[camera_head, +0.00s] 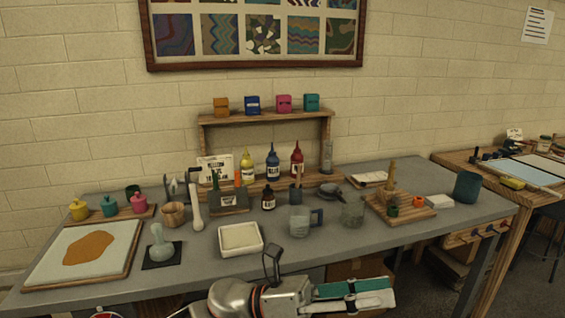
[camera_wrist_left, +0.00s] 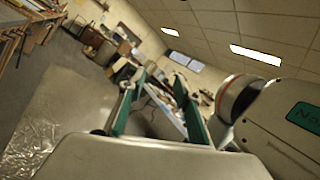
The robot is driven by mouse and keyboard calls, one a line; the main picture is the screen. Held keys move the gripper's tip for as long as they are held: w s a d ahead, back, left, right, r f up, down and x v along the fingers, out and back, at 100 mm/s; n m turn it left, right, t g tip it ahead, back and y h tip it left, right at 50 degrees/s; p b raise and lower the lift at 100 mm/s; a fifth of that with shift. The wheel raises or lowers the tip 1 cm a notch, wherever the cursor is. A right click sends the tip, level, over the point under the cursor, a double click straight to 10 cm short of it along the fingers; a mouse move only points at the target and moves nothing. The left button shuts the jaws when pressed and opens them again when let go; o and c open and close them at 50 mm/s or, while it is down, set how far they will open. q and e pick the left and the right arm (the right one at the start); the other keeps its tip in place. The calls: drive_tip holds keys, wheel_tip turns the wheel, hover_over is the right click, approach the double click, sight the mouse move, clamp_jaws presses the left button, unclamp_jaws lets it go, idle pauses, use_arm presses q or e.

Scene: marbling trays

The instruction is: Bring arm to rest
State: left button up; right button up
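My left arm comes in along the bottom of the head view, in front of the table's near edge. My left gripper (camera_head: 390,293) has green-padded fingers and points to the right. In the left wrist view its two fingers (camera_wrist_left: 160,80) stand apart with nothing between them, so it is open and empty. Behind the fingers, that view shows the room, ceiling lights and distant furniture, tilted. My right gripper is in neither view.
The grey table (camera_head: 340,255) behind my arm holds a white tray (camera_head: 240,239), a glass jug (camera_head: 300,222), a glass beaker (camera_head: 352,212), bottles and a marbling tray (camera_head: 45,272). A wooden shelf (camera_head: 265,118) stands at the back. A second table (camera_head: 450,160) is at the right.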

use_arm(q)
drive_tip(key=w+a+f+n+t+y, duration=0.1)
drive_tip(key=w+a+f+n+t, duration=0.25)
drive_tip(key=n+t, duration=0.55)
drive_tip(key=w+a+f+n+t, duration=0.35)
drive_tip(key=n+t, duration=0.25)
drive_tip(key=n, duration=0.5)
drive_tip(key=w+a+f+n+t+y, duration=0.2)
drive_tip(key=a+f+n+t+y, duration=0.3)
drive_tip(key=a+f+n+y, duration=0.6)
drive_tip(key=s+a+f+n+g+y, duration=0.2)
drive_tip(key=s+a+f+n, duration=0.3)
drive_tip(key=f, duration=0.3)
drive_tip(key=s+a+f+n+g+y, duration=0.2)
drive_tip(key=s+a+f+n, duration=0.3)
drive_tip(key=f, duration=0.4)
drive_tip(key=s+a+f+n+g+y, duration=0.2)
drive_tip(key=s+a+f+n, duration=0.3)
drive_tip(key=f, duration=0.3)
drive_tip(key=shift+s+a+f+y, duration=0.3)
drive_tip(key=shift+s+a, duration=0.35)
drive_tip(key=shift+s, duration=0.2)
